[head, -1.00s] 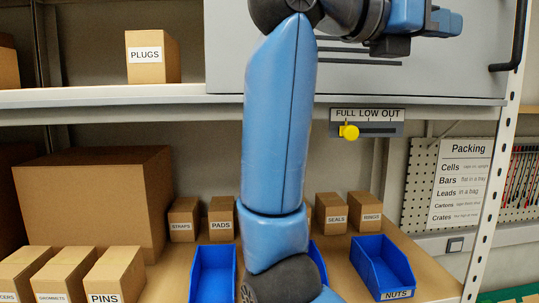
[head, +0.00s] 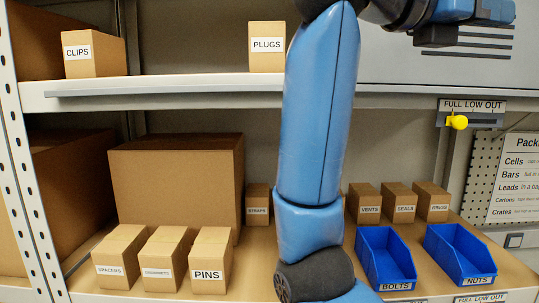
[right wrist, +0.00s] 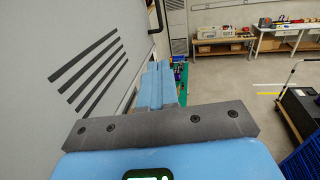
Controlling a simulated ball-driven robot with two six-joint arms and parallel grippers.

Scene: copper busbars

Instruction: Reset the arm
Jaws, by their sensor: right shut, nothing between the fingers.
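My right arm rises through the middle of the head view in front of the shelving and bends to the right at the top. Its right gripper (head: 503,11) is at the top right edge, in front of a grey panel (head: 400,62). In the right wrist view the right gripper (right wrist: 160,86) has its two blue fingers together, with nothing held. The grey panel with dark slots stands to its left there, apart from the fingers. My left gripper is in neither view.
Blue BOLTS (head: 396,284) and NUTS (head: 479,280) bins and labelled cartons fill the lower shelf. A large carton (head: 175,187) stands behind. A yellow slider knob (head: 457,122) sits on the shelf edge. Open floor (right wrist: 235,75) lies right of the gripper, with a workbench (right wrist: 220,43) beyond.

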